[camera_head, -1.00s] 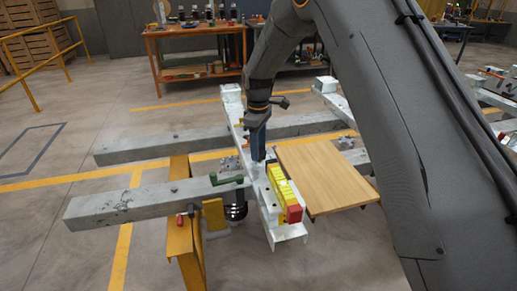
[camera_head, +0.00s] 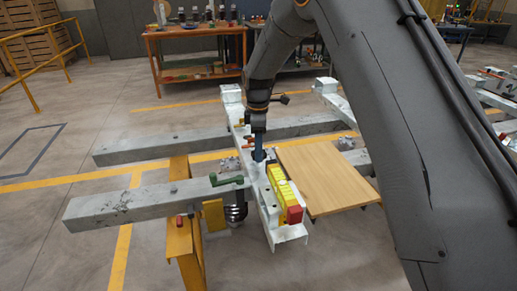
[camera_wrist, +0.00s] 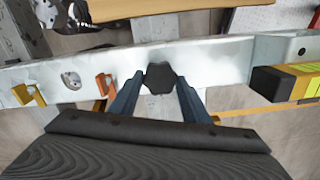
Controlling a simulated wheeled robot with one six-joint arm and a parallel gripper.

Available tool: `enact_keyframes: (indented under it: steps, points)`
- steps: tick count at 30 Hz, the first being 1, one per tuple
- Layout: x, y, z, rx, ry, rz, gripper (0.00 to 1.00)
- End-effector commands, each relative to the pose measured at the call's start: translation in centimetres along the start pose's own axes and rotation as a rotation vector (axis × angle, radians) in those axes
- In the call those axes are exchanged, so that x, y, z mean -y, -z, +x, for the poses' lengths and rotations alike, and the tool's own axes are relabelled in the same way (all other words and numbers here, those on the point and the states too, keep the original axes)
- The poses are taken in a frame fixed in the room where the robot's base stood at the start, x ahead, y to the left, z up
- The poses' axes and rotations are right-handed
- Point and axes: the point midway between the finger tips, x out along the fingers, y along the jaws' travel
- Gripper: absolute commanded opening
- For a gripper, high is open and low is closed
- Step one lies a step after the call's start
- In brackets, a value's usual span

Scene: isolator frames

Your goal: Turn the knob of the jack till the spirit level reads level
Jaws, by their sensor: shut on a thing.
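My gripper (camera_wrist: 160,88) is shut on a dark, many-sided knob (camera_wrist: 160,76), one finger on each side of it, in the wrist view. In the head view my gripper (camera_head: 259,155) points down at the white beam (camera_head: 270,222), and the knob is hidden there. The yellow spirit level (camera_head: 280,184) with a red end lies along the beam just nearer than my gripper. Its dark end and yellow body (camera_wrist: 304,82) show at the right of the wrist view. Its bubble is too small to read.
A green crank handle (camera_head: 227,180) and a dark coiled part (camera_head: 237,212) sit left of the level. Grey beams (camera_head: 130,205) rest on a yellow stand (camera_head: 186,235). A wooden board (camera_head: 325,178) lies close on the right. Orange clips (camera_wrist: 105,87) stand left of the knob.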

Motion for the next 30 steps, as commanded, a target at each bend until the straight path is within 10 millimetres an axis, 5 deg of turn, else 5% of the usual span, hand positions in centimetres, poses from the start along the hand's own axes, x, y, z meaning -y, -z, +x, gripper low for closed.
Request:
enact_keyframes:
  steps: [5, 6, 9, 20, 30]
  points:
    - [-0.6, 0.1, -0.6, -0.004, -0.016, 0.001, 0.20]
    - [-0.6, 0.1, -0.6, -0.004, -0.016, 0.001, 0.44]
    - [-0.5, 0.1, -0.5, -0.004, -0.014, 0.001, 0.61]
    - [-0.2, 0.0, -0.6, -0.002, -0.006, 0.001, 0.61]
    - [-0.3, 0.1, -5.5, -0.003, -0.010, 0.001, 0.61]
